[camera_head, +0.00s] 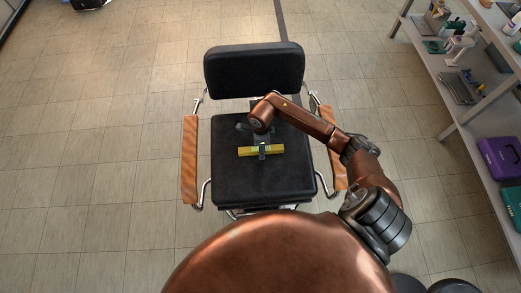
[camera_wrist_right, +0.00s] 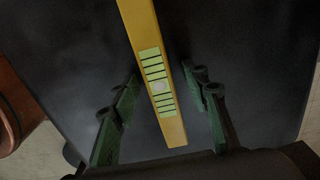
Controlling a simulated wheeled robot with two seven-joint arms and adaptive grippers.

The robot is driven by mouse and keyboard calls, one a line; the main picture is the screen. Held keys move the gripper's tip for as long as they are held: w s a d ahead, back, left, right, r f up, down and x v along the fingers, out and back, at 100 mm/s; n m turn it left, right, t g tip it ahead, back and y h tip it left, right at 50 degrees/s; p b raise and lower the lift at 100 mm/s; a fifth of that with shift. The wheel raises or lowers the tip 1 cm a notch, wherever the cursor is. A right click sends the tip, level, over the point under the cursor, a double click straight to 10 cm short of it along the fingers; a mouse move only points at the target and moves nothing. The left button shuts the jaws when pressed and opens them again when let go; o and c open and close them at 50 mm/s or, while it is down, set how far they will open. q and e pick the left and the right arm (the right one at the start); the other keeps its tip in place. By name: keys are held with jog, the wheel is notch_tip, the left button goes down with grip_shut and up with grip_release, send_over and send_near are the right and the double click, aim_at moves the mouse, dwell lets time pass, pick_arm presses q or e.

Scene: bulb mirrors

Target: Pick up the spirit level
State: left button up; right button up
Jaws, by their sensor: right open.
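The spirit level (camera_head: 272,150) is a yellow bar lying across the black seat of a chair. In the right wrist view the spirit level (camera_wrist_right: 160,88) runs between my right gripper's two green-sided fingers, with its striped label and pale round spot facing the camera. My right gripper (camera_head: 262,147) is at the middle of the bar, coming from above. It is open, with dark gaps showing between each finger and the bar in the right wrist view. My left gripper is not in view.
The chair (camera_head: 229,180) has a black backrest (camera_head: 254,70) behind the seat and wooden armrests (camera_head: 189,160) on both sides. A shelf unit (camera_head: 455,125) with tools and a purple case (camera_head: 499,158) stands at the right. The tiled floor left of the chair is clear.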

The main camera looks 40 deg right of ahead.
grip_shut()
dwell(0.4)
jog(key=shift+r, duration=0.1)
